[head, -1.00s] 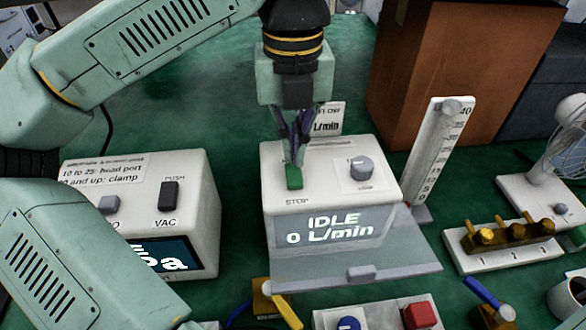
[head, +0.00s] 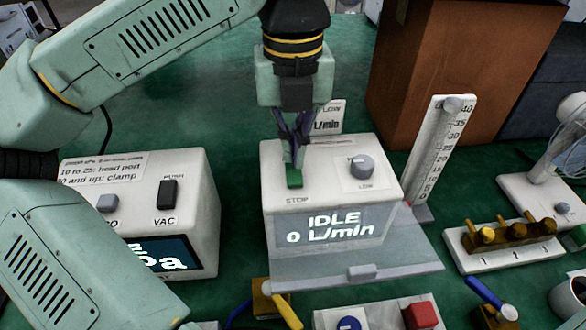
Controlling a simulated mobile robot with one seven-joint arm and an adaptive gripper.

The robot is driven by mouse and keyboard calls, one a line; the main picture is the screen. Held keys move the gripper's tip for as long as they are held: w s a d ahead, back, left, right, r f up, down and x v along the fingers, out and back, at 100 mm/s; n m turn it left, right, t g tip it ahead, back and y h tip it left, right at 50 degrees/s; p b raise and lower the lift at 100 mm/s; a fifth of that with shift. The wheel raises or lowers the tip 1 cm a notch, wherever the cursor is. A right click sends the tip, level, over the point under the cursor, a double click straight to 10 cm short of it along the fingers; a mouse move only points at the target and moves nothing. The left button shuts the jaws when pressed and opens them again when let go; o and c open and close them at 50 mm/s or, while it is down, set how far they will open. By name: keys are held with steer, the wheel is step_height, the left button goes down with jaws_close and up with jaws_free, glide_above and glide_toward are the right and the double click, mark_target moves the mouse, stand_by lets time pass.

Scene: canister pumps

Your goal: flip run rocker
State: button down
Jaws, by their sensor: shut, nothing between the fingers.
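The run rocker is a small green switch (head: 294,178) on the top of a white pump box (head: 330,162), with the word STOP printed below it. The display on the front of the box (head: 332,230) reads "IDLE 0 L/min". My gripper (head: 296,166) points down just behind and over the green rocker, its dark fingers closed together with nothing held. The fingertips are at the rocker's far end; whether they touch it is not clear. The far part of the rocker and any label there are hidden by the fingers.
A grey knob (head: 362,167) sits right of the rocker. A white box with a VAC switch (head: 167,195) stands left. A flow tube (head: 442,150) and a brass valve manifold (head: 510,235) stand right. A brown box (head: 460,75) is behind.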

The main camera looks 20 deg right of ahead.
mark_target(293, 165)
steer(key=shift+f+b, duration=0.7)
steer(key=shift+f, duration=0.2)
steer(key=shift+r, duration=0.1)
steer(key=shift+r+p, duration=2.45)
steer(key=shift+r, duration=1)
